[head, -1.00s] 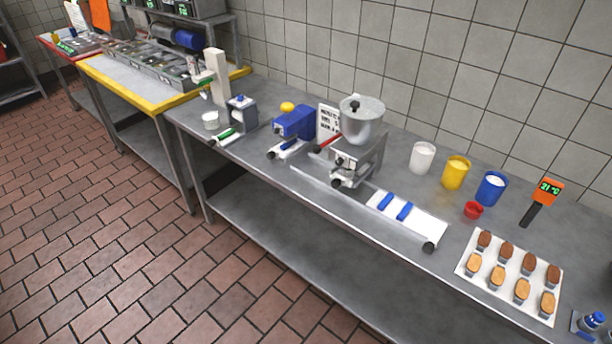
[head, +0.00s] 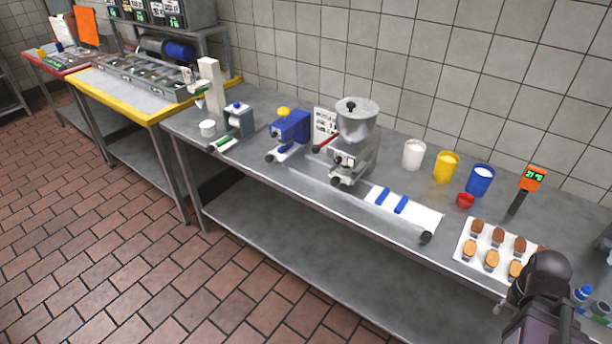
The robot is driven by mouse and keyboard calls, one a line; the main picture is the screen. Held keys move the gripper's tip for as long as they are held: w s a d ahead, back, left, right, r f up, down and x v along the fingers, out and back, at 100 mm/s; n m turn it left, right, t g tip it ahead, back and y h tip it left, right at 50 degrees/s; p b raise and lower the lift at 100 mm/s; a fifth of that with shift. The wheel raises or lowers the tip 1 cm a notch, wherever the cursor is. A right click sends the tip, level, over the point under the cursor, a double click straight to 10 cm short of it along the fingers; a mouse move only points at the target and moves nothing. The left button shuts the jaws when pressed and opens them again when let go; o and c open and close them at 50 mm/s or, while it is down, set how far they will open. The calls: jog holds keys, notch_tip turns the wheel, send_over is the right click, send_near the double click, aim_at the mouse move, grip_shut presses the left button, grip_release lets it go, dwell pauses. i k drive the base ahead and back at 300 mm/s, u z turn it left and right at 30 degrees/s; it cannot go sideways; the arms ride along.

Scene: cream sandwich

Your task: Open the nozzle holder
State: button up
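A metal machine with a cone-shaped hopper (head: 357,122) stands at the middle of the steel table. Its lower front (head: 345,165) has small dark knobs and a red-tipped lever (head: 325,144) at its left. I cannot pick out the nozzle holder for certain at this size, nor tell whether it is open or shut. A dark part of my arm (head: 545,285) shows at the lower right, in front of the table edge, far from the machine. My gripper's fingers are not visible.
A white board with blue strips (head: 405,208) lies right of the machine. White (head: 414,154), yellow (head: 446,166) and blue (head: 481,179) cups stand behind it. A tray of cookies (head: 470,258) is partly covered by my arm. A blue machine (head: 290,130) stands left.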

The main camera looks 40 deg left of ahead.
aim_at(337, 178)
jog(key=u, duration=1.3)
jog(key=k, duration=1)
jog(key=i, duration=0.9)
